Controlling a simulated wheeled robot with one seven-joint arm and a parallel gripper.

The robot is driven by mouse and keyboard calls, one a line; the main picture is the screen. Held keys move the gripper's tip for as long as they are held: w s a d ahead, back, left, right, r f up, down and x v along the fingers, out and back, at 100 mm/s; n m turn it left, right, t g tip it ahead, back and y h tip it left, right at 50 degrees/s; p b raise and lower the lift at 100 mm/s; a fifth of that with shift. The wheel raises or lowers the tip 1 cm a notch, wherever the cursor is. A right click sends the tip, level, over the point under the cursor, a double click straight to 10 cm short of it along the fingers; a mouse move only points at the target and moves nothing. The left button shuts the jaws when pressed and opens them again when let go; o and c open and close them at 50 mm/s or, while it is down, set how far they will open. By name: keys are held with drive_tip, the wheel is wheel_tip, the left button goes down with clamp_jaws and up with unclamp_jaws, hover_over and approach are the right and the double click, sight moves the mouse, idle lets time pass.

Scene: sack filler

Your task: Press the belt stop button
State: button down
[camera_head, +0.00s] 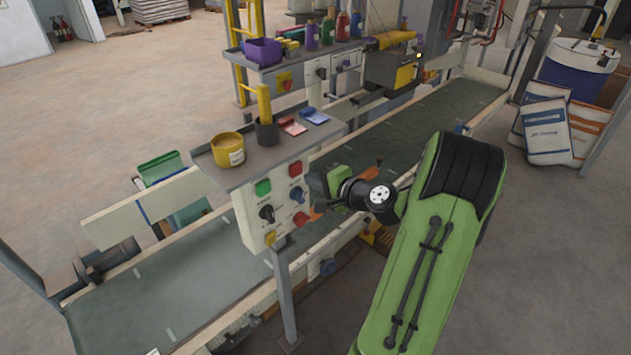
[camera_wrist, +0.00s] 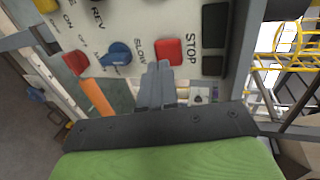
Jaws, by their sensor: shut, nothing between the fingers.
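The control panel (camera_head: 283,205) is a pale box on a post beside the belt. Its red square stop button (camera_head: 295,168) is at the upper right, above a blue knob (camera_head: 297,194). In the wrist view the red button (camera_wrist: 168,50) sits beside the word STOP, with the blue knob (camera_wrist: 116,54) to its left. My gripper (camera_wrist: 160,68) is shut and empty, its fingertips at the button's lower edge in that view. I cannot tell whether they touch it. In the head view my gripper (camera_head: 317,182) is just right of the panel, its tips hard to make out.
A tray (camera_head: 262,158) above the panel holds a yellow tub (camera_head: 228,149) and a dark cup. A red knob (camera_wrist: 76,62) is left of the blue knob. The green belt (camera_head: 410,125) runs behind the panel. Sacks (camera_head: 547,130) and a blue drum (camera_head: 577,70) stand at right.

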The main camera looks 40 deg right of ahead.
drive_tip(key=v, duration=0.9)
drive_tip(key=shift+s, duration=0.35)
drive_tip(key=shift+s+r, duration=0.1)
